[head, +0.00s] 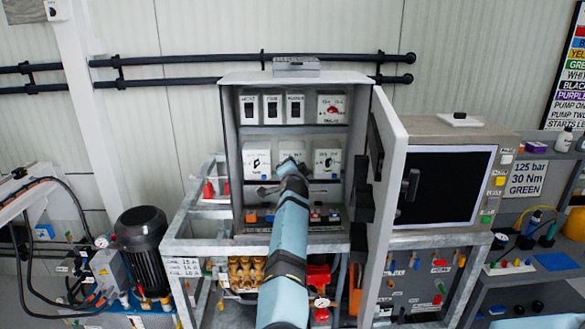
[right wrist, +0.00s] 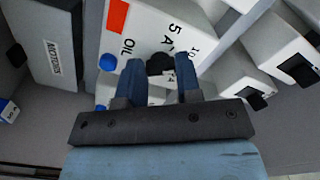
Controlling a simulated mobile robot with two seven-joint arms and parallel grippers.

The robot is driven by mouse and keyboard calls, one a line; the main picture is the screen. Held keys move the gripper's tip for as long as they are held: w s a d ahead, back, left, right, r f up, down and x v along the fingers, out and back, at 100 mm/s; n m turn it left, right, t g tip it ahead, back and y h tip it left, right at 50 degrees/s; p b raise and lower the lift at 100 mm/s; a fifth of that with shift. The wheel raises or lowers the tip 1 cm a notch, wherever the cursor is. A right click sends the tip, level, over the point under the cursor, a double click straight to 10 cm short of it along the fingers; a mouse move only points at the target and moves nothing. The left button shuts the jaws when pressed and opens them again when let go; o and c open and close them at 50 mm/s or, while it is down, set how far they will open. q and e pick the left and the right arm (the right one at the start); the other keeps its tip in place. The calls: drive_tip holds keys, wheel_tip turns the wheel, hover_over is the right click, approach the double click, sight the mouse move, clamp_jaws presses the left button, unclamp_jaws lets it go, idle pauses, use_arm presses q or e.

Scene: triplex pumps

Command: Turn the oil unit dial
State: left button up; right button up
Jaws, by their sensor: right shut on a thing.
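The oil unit (right wrist: 145,25) is a white box marked OIL in the right wrist view, with a red patch, a blue button and scale numbers. Its black dial (right wrist: 160,64) sits between the two blue fingers of my right gripper (right wrist: 161,72), which is shut on it. In the head view my right arm reaches up from the bottom into the open grey cabinet (head: 228,130). There my right gripper (head: 289,168) is at the middle box of the second row and partly hides it. The dial is hidden in the head view. My left gripper is not in view.
White switch boxes (head: 256,160) stand close on either side of the gripper. A row with a red-knobbed box (head: 331,107) is above. The open cabinet door (head: 388,190) stands to the right, near a black screen (head: 445,185).

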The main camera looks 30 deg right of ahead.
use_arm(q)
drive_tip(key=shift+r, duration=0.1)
use_arm(e)
drive_tip(key=shift+r+m, duration=0.25)
drive_tip(key=shift+m, duration=0.65)
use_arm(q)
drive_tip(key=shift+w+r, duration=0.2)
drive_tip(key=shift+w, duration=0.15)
